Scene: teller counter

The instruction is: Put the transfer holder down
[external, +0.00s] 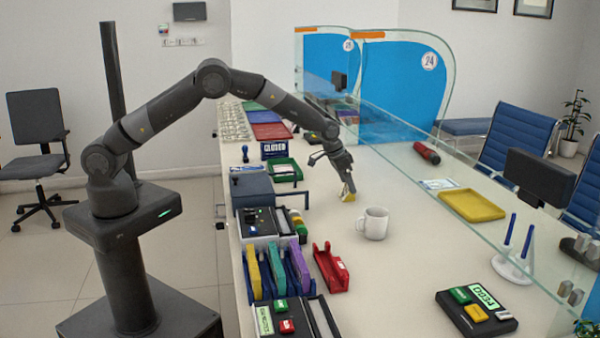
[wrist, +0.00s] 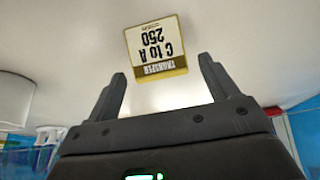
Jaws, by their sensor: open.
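The transfer holder (wrist: 157,49) is a small yellow-edged block with a white face reading "TRANSFER C to A 250", upside down in the wrist view. In the external view the holder (external: 348,193) is on or just over the cream counter, left of the white mug. My gripper (wrist: 162,72) is open, with its two fingers apart and the holder just beyond the tips. In the external view my gripper (external: 346,178) points down right above the holder. Whether a finger touches it or its base rests flat is hard to tell.
The white mug (external: 374,223) stands close on the right, with a red holder (external: 331,267) nearer the camera. Left are a dark box (external: 254,190) and colored binders (external: 278,268). A yellow tray (external: 471,205) and glass screen (external: 400,163) are right.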

